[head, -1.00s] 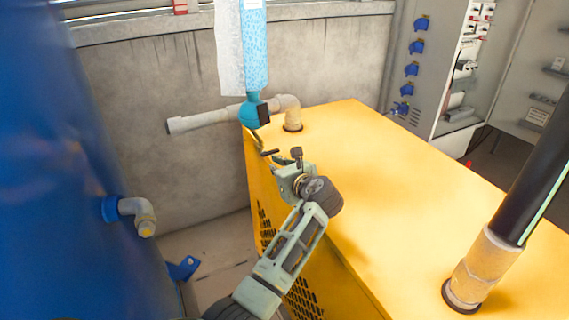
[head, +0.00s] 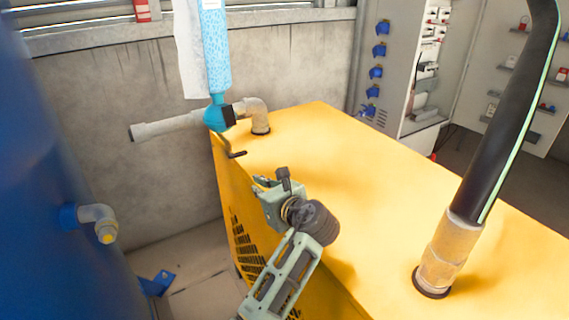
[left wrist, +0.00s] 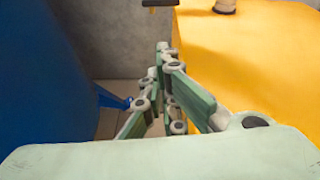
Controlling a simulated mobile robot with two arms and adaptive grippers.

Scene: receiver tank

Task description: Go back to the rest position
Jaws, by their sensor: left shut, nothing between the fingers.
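My left gripper (head: 262,188) is pale green and stands over the left edge of the yellow housing (head: 350,170) in the head view. Its fingers are together with nothing between them. They are apart from the dark handle (head: 237,154) below the teal fitting (head: 217,117). In the left wrist view the left gripper's fingers (left wrist: 163,50) meet, between the blue tank (left wrist: 40,80) and the yellow housing. My right gripper is in neither view.
A black hose (head: 500,120) rises from the housing at right. The blue tank (head: 40,180) with an elbow pipe (head: 97,218) stands at left. A grey pipe (head: 170,126) runs along the concrete wall (head: 110,90). An open cabinet (head: 395,70) stands behind.

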